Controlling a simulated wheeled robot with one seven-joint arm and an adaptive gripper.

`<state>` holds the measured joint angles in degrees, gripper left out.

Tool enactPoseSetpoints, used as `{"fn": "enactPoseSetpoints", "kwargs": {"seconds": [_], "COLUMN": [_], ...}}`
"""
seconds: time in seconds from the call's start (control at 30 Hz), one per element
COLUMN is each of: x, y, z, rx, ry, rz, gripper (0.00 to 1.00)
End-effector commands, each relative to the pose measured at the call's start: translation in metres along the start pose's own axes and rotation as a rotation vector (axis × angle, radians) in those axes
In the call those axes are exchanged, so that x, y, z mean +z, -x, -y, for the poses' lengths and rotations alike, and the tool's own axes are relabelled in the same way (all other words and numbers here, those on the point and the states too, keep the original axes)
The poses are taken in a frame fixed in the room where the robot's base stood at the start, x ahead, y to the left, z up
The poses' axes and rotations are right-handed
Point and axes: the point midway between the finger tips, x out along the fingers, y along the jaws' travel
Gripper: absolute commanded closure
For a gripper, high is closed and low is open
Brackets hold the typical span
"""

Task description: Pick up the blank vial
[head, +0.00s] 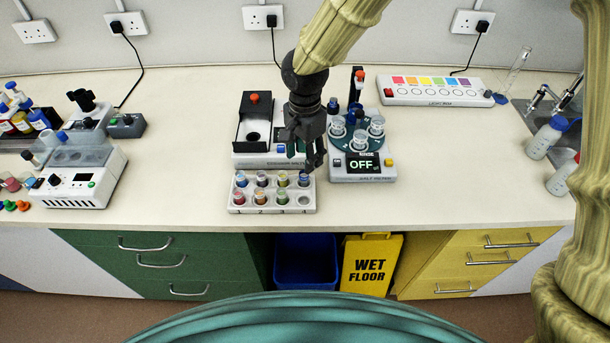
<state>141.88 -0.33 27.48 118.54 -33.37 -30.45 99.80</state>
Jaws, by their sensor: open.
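A white vial rack (273,209) stands near the front edge of the bench, holding small coloured vials in two rows. I cannot tell which vial is the blank one. A vial with a dark blue top (304,180) is at the right end of the back row. The front right hole (304,200) looks empty. My gripper (312,166) points down above the back right part of the rack, close to the dark-topped vial. It is open and empty, and I see no contact with the vial.
A white device with a black open top (254,130) stands behind the rack. A device with a green carousel and an OFF display (362,165) is close on the right. A white instrument (70,185) stands at left. Bare bench (460,180) lies to the right.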

Motion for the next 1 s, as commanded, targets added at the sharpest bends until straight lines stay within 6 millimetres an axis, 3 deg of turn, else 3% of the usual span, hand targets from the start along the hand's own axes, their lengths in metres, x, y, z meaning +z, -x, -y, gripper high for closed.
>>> {"fn": "enactPoseSetpoints", "kwargs": {"seconds": [0.2,0.57,1.0], "x": [0.001,-0.001,-0.001], "y": [-0.023,-0.038,-0.077], "z": [0.001,0.000,0.001], "rx": [0.001,0.001,0.001], "ry": [0.003,-0.001,-0.001], "rz": [0.000,0.001,0.001], "gripper": [0.53,0.53,0.53]}}
